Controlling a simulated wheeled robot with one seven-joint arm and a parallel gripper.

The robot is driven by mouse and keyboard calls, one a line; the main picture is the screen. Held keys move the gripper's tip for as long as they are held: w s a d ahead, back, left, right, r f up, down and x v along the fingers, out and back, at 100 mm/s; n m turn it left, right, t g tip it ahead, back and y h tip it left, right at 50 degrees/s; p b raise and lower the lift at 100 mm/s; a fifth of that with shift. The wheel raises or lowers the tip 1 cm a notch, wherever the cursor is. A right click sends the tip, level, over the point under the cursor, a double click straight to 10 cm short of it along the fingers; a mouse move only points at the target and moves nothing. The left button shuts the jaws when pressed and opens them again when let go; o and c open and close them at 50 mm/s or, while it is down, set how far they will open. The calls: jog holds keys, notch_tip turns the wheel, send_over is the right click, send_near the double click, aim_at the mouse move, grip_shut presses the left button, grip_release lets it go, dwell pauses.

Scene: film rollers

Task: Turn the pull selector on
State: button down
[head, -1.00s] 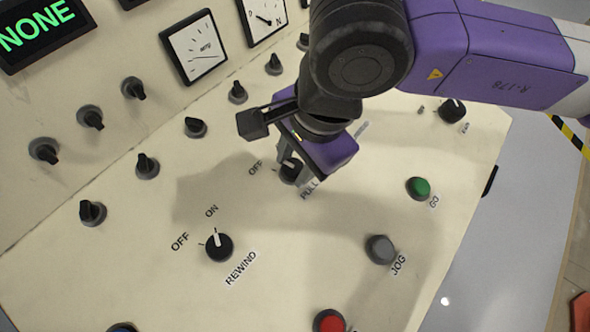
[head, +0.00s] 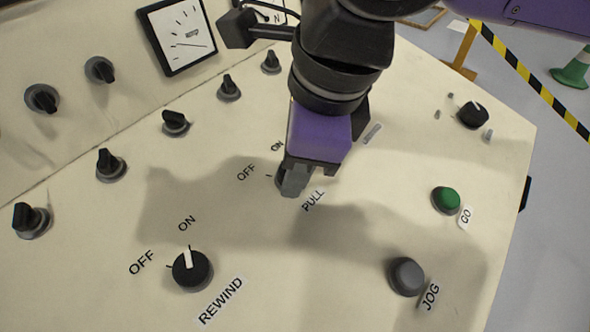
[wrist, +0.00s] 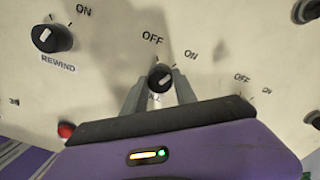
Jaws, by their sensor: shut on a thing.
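The pull selector is a small round black knob with a white mark, on the sloping cream panel (head: 330,285). In the wrist view the knob (wrist: 160,74) sits between the two grey fingertips, with OFF above it and ON to its upper right. Which label its mark points to is not clear. My gripper (head: 294,182) is over the selector in the head view and hides most of it. Its fingers (wrist: 160,88) are shut on the knob's sides. The PULL label (head: 313,200) shows beside the fingers.
The rewind selector (head: 191,270) stands to the lower left. A grey JOG button (head: 406,276) and a green GO button (head: 446,200) are to the right. Several small black knobs line the panel's upper left, including one (head: 175,122). Bare panel surrounds the selector.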

dwell(0.4)
jog(key=c, duration=1)
grip_release()
jog(key=p+v, duration=0.1)
jog(key=v, duration=0.6)
jog(key=shift+r, duration=0.4)
jog(key=shift+d, duration=0.15)
